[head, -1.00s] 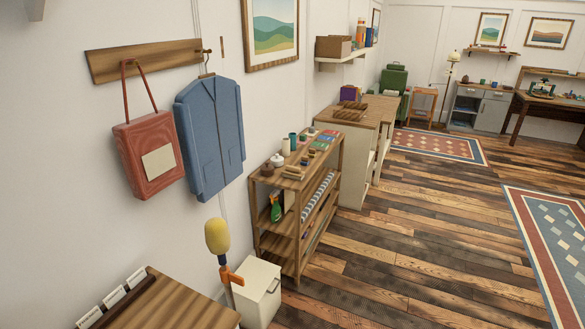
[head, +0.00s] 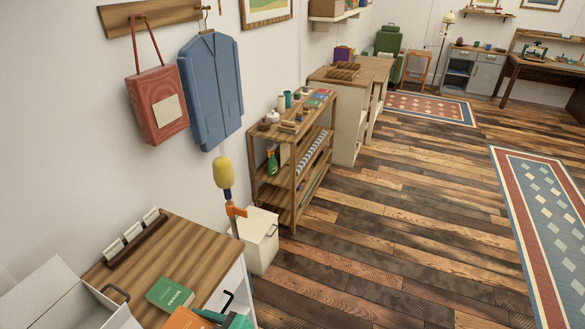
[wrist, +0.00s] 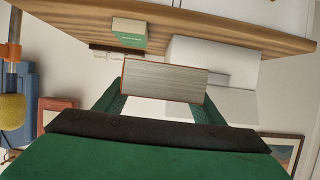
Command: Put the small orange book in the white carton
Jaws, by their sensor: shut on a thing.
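The small orange book (head: 188,319) is at the bottom edge of the head view, partly cut off. In the wrist view the book (wrist: 165,81) shows its grey page edge and thin orange covers between my fingers. My gripper (wrist: 160,100) is shut on it; its teal fingers (head: 236,321) also show in the head view. The white carton (head: 62,300) stands open at the left end of the wooden-topped cabinet, left of the book, partly cut off. The wrist view, which is upside down, shows the carton (wrist: 213,62) too. Its inside is mostly hidden.
A green book (head: 170,293) lies on the cabinet top (head: 195,250) between carton and gripper. A card holder (head: 135,240) stands at the wall side. A yellow-headed pole (head: 224,175) and a white bin (head: 260,240) stand beyond. Open floor lies to the right.

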